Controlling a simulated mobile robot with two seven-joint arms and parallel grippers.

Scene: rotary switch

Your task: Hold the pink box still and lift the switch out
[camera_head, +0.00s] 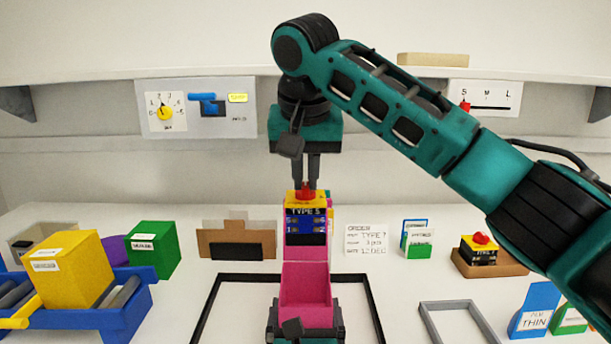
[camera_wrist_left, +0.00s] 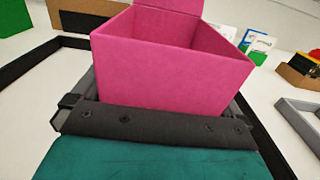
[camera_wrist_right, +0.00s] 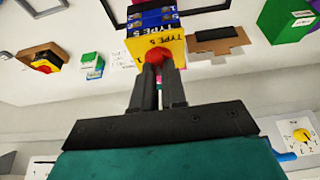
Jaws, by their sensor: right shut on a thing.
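The open pink box (camera_head: 305,287) stands on the table; its visible inside looks empty in the head view and in the left wrist view (camera_wrist_left: 175,70). My left gripper (camera_head: 305,325) is at the box's near end, its fingers spread on either side of the walls; I cannot tell how firmly they touch. The switch (camera_head: 305,222) has a yellow top, a red knob and a blue front marked TYPE 5. It appears above and behind the box opening, upright. My right gripper (camera_head: 311,172) points down, shut on the red knob, also seen in the right wrist view (camera_wrist_right: 153,57).
A black frame (camera_head: 208,310) surrounds the box area. A similar switch (camera_head: 480,250) sits on a brown tray at right. A blue cart (camera_head: 110,312) with a yellow box (camera_head: 68,270) stands at left. A cardboard piece (camera_head: 230,238) and an order card (camera_head: 366,240) stand behind.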

